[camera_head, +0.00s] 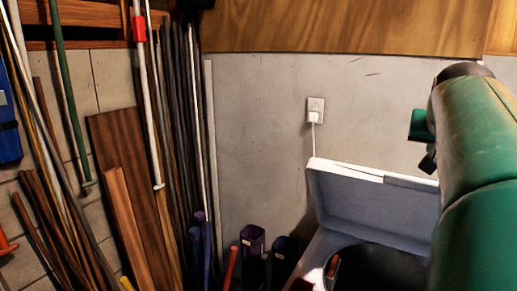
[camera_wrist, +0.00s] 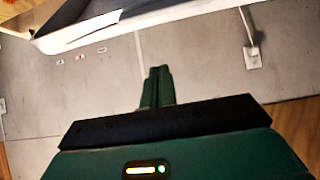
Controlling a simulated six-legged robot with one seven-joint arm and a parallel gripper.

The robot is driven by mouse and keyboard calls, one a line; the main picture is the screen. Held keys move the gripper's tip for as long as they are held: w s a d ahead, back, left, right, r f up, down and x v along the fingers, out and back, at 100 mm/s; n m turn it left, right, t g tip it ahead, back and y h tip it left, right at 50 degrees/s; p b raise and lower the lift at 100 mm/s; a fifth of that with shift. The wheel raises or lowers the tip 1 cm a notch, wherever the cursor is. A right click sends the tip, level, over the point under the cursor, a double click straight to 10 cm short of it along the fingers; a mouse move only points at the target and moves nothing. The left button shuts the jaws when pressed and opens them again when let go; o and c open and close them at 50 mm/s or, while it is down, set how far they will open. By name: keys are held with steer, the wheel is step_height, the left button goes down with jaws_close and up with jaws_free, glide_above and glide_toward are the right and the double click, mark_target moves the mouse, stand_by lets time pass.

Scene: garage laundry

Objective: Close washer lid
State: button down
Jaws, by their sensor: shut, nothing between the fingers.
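The white washer (camera_head: 308,258) stands at the lower right of the head view, partly cut off by the frame. Its lid (camera_head: 365,200) is open, raised at the back near the wall. The dark tub opening (camera_head: 380,268) shows below it. My green arm hides the right part of the lid and washer. In the wrist view, my gripper (camera_wrist: 158,72) has its green fingers together with nothing between them. A white edged shape at the top left of that view (camera_wrist: 120,22) looks like part of the washer. My gripper appears apart from it.
A wall outlet (camera_head: 315,110) with a plugged cord is above the lid, also seen in the wrist view (camera_wrist: 252,57). Poles and boards (camera_head: 130,180) lean at the left. Dark bottles (camera_head: 252,255) stand left of the washer.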

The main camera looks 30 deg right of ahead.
mark_target(422, 181)
steer(key=x, duration=0.9)
steer(key=shift+f, duration=0.4)
steer(key=shift+s+a+f, duration=0.25)
steer(key=shift+a, duration=0.25)
steer(key=shift+s+a+f, duration=0.2)
steer(key=shift+s+a, duration=0.05)
steer(key=shift+a, duration=0.25)
steer(key=shift+a+f, duration=0.25)
steer(key=shift+f, duration=0.2)
steer(key=shift+s+a, duration=0.15)
steer(key=shift+a, duration=0.05)
steer(key=shift+d, duration=0.15)
steer(key=shift+f, duration=0.1)
